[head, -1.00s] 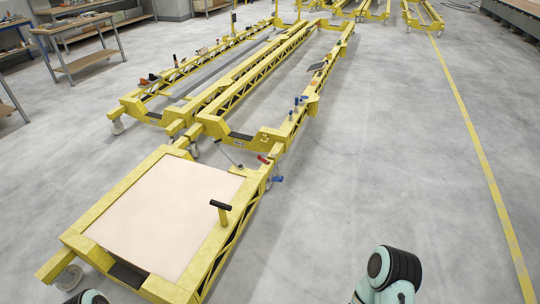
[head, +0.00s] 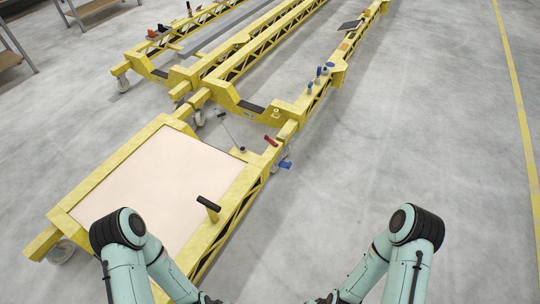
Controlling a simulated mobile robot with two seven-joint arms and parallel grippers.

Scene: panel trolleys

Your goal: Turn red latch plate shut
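A small red latch part (head: 271,140) sits on the yellow trolley frame, at the corner where the near trolley meets the longer one behind. It is small in the head view, and I cannot tell how far it is turned. Both my arms reach in from the bottom edge, with elbows raised. Their forearms point down toward the bottom middle. My grippers are not visible; only dark wrist parts show at the bottom edge. The arms are apart from the red latch, nearer to me.
The near yellow trolley (head: 84,189) carries a pale panel (head: 155,185) and a black-topped T-handle (head: 208,203). A blue part (head: 285,164) sticks out beside the red latch. A thin lever (head: 231,133) stands nearby. Open grey floor (head: 400,140) lies to the right.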

